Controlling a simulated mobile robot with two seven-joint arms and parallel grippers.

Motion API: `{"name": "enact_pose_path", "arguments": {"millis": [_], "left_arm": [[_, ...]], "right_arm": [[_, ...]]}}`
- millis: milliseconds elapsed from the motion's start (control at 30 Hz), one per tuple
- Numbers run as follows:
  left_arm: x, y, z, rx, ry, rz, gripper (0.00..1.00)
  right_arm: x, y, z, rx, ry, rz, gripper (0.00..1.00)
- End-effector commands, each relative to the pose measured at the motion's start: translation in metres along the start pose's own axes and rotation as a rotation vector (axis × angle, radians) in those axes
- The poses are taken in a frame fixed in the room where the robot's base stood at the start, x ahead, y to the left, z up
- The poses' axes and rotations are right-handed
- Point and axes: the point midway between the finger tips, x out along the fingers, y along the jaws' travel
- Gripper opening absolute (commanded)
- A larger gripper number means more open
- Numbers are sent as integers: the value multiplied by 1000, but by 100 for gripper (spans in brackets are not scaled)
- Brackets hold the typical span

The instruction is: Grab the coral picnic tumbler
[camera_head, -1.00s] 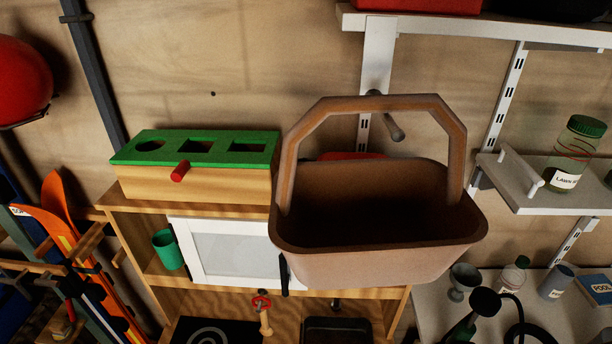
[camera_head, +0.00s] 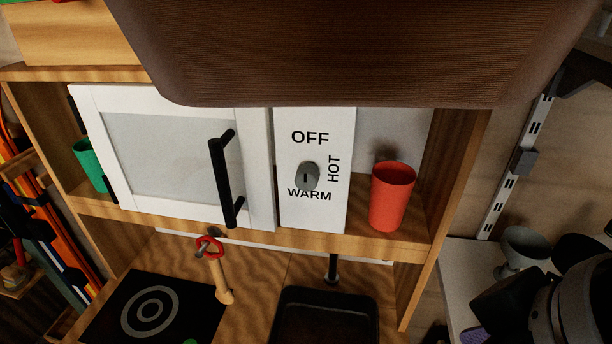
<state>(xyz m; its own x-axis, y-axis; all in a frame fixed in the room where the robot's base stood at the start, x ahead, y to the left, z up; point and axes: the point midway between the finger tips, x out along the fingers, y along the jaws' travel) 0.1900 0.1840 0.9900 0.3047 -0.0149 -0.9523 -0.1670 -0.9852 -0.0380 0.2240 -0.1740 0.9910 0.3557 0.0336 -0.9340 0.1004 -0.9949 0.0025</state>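The coral tumbler (camera_head: 391,196) stands upright on the wooden shelf of the toy kitchen, at its right end. It is just right of the white control panel (camera_head: 314,170) with the grey knob and left of the wooden side wall. Nothing covers it in this view. Neither gripper can be made out; a dark and grey piece at the lower right edge looks like part of my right arm, with no fingertips showing.
A brown basket (camera_head: 350,50) overhangs the shelf from above. A white oven door (camera_head: 175,160) with a black handle (camera_head: 225,180) is left of the panel. A green cup (camera_head: 90,163) stands at the far left.

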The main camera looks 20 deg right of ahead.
Motion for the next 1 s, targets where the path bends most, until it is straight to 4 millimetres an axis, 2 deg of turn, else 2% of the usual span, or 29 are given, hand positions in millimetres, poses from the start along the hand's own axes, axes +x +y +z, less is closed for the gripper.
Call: {"name": "enact_pose_path", "arguments": {"millis": [33,100,300,400,567,800,1000], "left_arm": [[35,1,11,0,0,0,50],[47,2,16,0,-3,0,50],[42,2,14,-1,-2,0,50],[41,2,13,-1,1,1,50],[42,2,13,-2,1,2,50],[46,3,14,-5,3,5,50],[49,4,15,-7,3,6,50]], "right_arm": [[38,2,-2,16,23,9,100],[56,9,-21,76,55,32,100],[61,49,-71,289,119,138,100],[61,66,-83,367,141,177,100],[65,79,-98,414,155,198,100],[81,101,-140,416,155,196,100],[90,111,-160,414,152,194,100]]}}
